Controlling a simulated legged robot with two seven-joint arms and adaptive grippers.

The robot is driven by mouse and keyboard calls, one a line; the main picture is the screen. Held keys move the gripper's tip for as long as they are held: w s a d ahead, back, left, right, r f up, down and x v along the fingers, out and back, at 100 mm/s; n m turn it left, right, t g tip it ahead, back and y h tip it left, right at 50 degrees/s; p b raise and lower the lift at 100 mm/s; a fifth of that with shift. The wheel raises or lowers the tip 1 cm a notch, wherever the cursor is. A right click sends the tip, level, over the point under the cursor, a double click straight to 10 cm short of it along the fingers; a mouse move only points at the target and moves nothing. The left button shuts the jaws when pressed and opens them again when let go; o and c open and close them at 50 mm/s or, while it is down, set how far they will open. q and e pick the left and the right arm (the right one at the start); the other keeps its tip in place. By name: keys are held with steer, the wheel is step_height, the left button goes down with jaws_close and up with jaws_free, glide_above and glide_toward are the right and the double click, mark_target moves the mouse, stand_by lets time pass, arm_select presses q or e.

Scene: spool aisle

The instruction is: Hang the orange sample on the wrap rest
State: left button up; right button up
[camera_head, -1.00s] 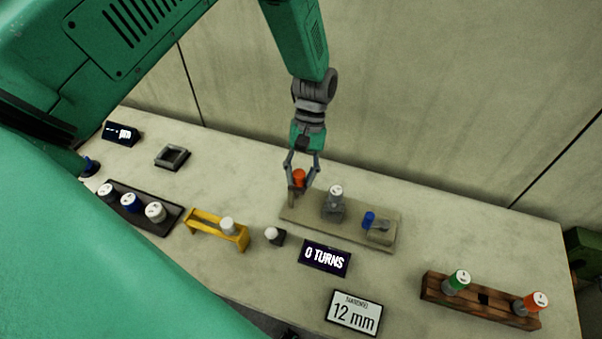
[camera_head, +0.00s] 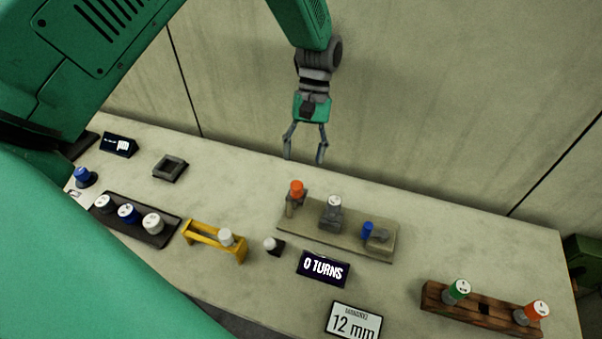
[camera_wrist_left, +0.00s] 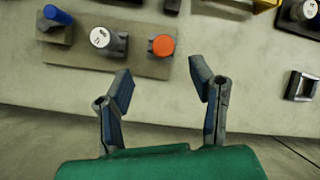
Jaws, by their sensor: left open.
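The orange sample (camera_head: 296,188) stands at the left end of a tan board (camera_head: 338,226), at a small grey-tan holder (camera_head: 290,209); I cannot tell exactly how it is seated. In the left wrist view its round orange top (camera_wrist_left: 163,45) shows at the board's end. My left gripper (camera_head: 305,160) is open and empty, above and behind the orange sample and apart from it. In the left wrist view its two fingers (camera_wrist_left: 160,95) are spread with nothing between them. No part is clearly marked as the wrap rest. My right gripper is not in view.
The board also carries a white-capped grey piece (camera_head: 333,211) and a blue piece (camera_head: 367,231). A yellow rack (camera_head: 204,235), dark rack (camera_head: 163,238), wooden rack (camera_head: 490,309) and "0 TURNS" display (camera_head: 323,269) stand around. The table's back strip is clear.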

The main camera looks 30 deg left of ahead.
arm_select(q)
steer(key=shift+v, duration=1.75)
